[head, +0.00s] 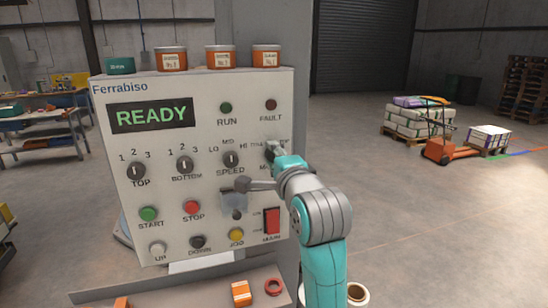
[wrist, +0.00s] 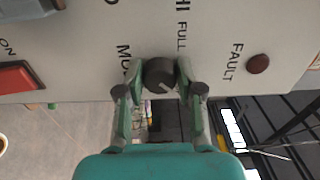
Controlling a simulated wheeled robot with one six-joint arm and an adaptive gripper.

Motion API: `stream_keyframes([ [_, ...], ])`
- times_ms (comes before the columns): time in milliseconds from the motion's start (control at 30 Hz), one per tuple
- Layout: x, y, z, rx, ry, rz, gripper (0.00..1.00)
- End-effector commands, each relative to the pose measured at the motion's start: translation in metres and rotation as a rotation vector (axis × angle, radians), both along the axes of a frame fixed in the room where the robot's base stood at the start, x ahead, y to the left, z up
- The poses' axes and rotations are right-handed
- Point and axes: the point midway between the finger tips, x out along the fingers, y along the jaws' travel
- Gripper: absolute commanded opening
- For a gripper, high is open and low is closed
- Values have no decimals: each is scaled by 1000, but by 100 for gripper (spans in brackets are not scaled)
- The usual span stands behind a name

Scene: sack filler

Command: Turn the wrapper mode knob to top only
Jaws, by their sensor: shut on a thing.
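The wrapper mode knob (wrist: 159,74) is a dark round knob on the white control panel (head: 125,190). In the wrist view it sits between the two fingers of my gripper (wrist: 160,90), which is shut on it from both sides. A small pale mark shows on the knob's lower right in that view. The word FULL and part of the mode label are readable around it; other position words are hidden. In the head view my gripper (head: 273,151) is at the panel's right side and covers the knob and most of its labels.
The speed knob (head: 231,159) is just left of my gripper, and the fault lamp (head: 271,104) is above. A red rocker switch (head: 272,220) sits below, near my arm.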

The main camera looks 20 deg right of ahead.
Motion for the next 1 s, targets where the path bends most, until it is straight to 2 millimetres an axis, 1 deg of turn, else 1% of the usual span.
stream_keyframes([
  [33,0,0,-2,0,4,-1,44],
  [100,0,0,-2,0,4,-1,60],
  [400,0,0,-1,0,1,-1,60],
  [533,-7,0,0,0,0,0,60],
  [667,-26,0,0,0,0,0,60],
  [900,-74,0,-1,0,0,0,60],
  [1000,-91,0,-1,0,0,0,60],
])
